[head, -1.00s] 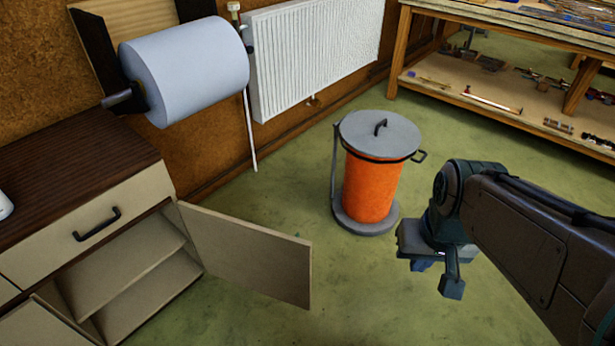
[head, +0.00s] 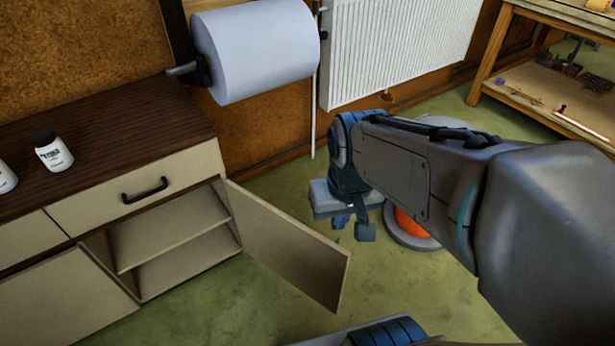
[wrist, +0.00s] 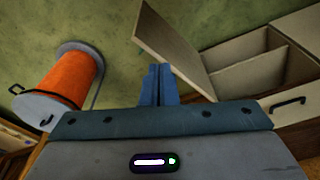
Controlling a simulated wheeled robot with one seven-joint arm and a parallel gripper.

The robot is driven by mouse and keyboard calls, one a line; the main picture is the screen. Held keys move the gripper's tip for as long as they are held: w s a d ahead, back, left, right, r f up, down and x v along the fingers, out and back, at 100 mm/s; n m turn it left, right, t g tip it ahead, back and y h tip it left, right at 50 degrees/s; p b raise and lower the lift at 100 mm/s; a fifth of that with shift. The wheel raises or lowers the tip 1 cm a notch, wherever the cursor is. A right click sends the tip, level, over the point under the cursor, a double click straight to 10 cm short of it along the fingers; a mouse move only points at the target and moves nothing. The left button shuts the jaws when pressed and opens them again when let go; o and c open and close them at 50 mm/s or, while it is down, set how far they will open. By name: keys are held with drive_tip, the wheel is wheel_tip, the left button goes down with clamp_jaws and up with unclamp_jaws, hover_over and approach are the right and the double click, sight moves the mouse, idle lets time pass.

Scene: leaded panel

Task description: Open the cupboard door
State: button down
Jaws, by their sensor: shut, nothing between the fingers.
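The cupboard door (head: 290,247) is a pale panel that stands swung open at the right end of the low cupboard (head: 180,204), baring an empty shelf inside. The door also shows in the wrist view (wrist: 168,45), with the open compartment to its right. My gripper (head: 352,232) is to the right of the door in the head view, apart from it. In the wrist view the blue fingers (wrist: 160,82) are together with nothing between them, near the door's lower part in the picture.
A paper roll (head: 255,48) and a white radiator (head: 400,45) are on the wall. Bottles (head: 53,151) stand on the worktop. A workbench (head: 545,85) is at right.

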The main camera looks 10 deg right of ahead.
drive_tip(key=w+d+f+m+g+y+b, duration=0.1)
drive_tip(key=w+d+f+m+b, duration=0.2)
drive_tip(key=w+d+f, duration=0.35)
drive_tip(key=w+d+f+m+g+b, duration=0.1)
drive_tip(key=w+d+f+m+b, duration=0.25)
drive_tip(key=f, duration=0.55)
drive_tip(key=w+d+f+m+g+y+b, duration=0.1)
drive_tip(key=w+d+f+m+g+b, duration=0.15)
drive_tip(key=w+d+f+b, duration=0.3)
drive_tip(key=s+a+f+b, duration=0.2)
drive_tip(key=a+f, duration=0.3)
drive_tip(key=f, duration=0.6)
drive_tip(key=shift+s+a+m+t, duration=0.3)
drive_tip(key=shift+s+t, duration=0.15)
drive_tip(key=shift+s, duration=0.15)
drive_tip(key=shift+f, duration=0.1)
